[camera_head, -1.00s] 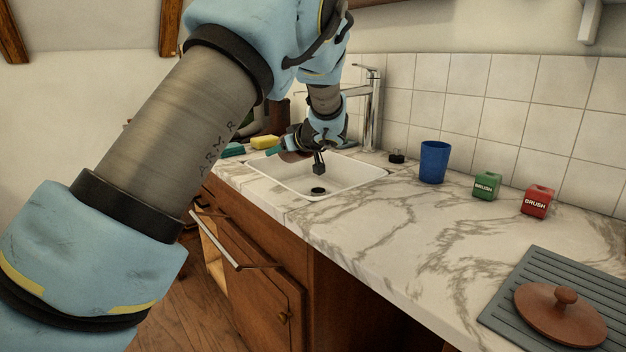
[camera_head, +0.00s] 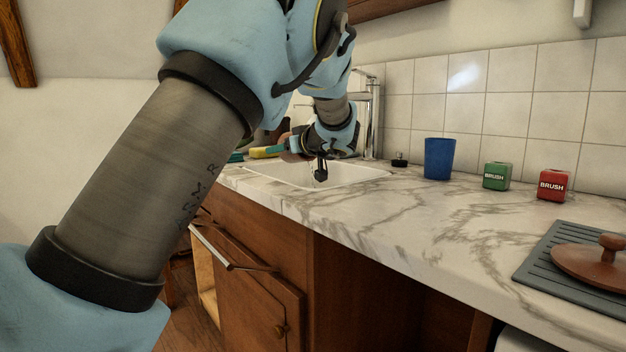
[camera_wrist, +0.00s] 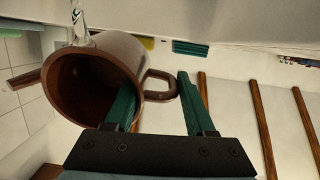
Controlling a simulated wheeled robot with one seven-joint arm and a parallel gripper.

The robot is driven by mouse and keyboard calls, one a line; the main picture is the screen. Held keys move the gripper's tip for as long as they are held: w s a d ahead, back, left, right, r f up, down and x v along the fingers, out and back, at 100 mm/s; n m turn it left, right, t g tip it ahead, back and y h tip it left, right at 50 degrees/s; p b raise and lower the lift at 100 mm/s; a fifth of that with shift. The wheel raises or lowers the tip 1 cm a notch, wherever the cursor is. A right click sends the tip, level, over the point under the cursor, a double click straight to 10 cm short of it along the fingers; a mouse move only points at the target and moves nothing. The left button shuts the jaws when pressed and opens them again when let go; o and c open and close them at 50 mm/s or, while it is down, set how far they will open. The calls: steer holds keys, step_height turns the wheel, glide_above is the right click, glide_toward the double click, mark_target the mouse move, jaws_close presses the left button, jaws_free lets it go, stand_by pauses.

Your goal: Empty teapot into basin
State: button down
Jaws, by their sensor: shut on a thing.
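The brown teapot (camera_wrist: 100,85) fills the left of the wrist view, its open mouth facing the camera and its spout (camera_wrist: 27,78) pointing left. My gripper (camera_wrist: 158,88) is shut on the teapot's handle, which passes between its green fingers. A clear, shiny streak (camera_wrist: 80,25) at the teapot's rim looks like liquid running out. In the head view the teapot is mostly hidden behind my gripper (camera_head: 293,146), which is over the white basin (camera_head: 352,176). The basin's inside is mostly out of sight. The teapot's lid (camera_head: 598,262) lies at the far right.
A chrome tap (camera_head: 371,115) stands behind the basin. A blue cup (camera_head: 439,158), a green brush box (camera_head: 497,176) and a red brush box (camera_head: 553,185) stand along the tiled wall. The lid rests on a grey ribbed mat (camera_head: 540,265). The counter's front middle is clear.

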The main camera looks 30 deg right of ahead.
steer(key=b, duration=0.2)
steer(key=shift+s+f+b, duration=0.1)
steer(key=shift+s+b, duration=0.15)
steer(key=shift+b, duration=0.05)
steer(key=t+b, duration=0.1)
steer(key=b, duration=0.3)
steer(key=t+b, duration=0.1)
steer(key=b, duration=0.3)
steer(key=shift+s+r, duration=0.25)
steer(key=shift+s+d+r+t+b, duration=0.15)
steer(key=shift+r+t+b, duration=0.2)
steer(key=shift+b, duration=0.8)
steer(key=shift+s+a+r+t+b, duration=0.1)
steer(key=shift+r+t+b, duration=0.25)
steer(key=shift+b, duration=0.8)
steer(key=shift+d+y+b, duration=0.1)
steer(key=shift+y+b, duration=0.2)
steer(key=shift+b, duration=0.65)
